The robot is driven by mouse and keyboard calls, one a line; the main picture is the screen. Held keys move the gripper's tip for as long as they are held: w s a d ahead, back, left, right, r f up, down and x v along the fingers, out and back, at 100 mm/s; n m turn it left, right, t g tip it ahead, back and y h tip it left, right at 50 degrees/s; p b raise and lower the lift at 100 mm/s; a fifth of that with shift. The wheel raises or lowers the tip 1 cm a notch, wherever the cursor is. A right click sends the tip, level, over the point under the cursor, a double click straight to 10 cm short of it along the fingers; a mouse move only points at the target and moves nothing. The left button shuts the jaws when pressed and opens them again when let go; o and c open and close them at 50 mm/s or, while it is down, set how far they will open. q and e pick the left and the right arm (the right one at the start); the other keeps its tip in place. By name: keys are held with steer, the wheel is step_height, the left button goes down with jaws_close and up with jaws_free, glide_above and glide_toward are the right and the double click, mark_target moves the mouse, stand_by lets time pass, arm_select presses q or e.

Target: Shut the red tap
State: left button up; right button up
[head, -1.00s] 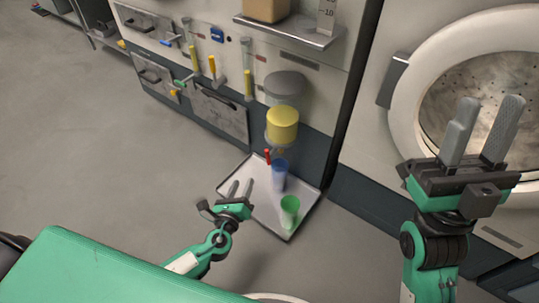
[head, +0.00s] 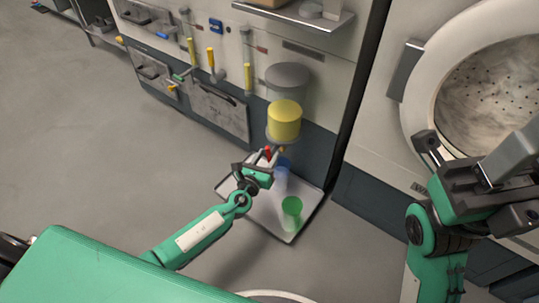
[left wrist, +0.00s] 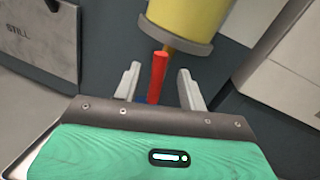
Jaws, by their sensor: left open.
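The red tap (head: 267,153) is a small red handle under the yellow-filled vessel (head: 284,121) on the cabinet front. In the left wrist view the red tap handle (left wrist: 157,78) stands between the two fingers, with a gap on each side. My left gripper (head: 269,158) is open around it and partly hides it in the head view. The left wrist view shows both fingertips (left wrist: 160,80) apart, below the rim of the vessel. My right gripper (head: 475,153) is at the right, in front of the round door, with its fingers apart and nothing between them.
A tray (head: 265,222) lies on the floor below the vessel. It holds a blue cup (head: 282,170), partly hidden by my left gripper, and a green cup (head: 291,207). A metal shelf (head: 300,30) juts out above. The floor at the left is clear.

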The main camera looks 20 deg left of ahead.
mark_target(275, 149)
arm_select(q)
steer(key=shift+w+d, duration=0.15)
steer(key=shift+w, duration=0.9)
jaws_close()
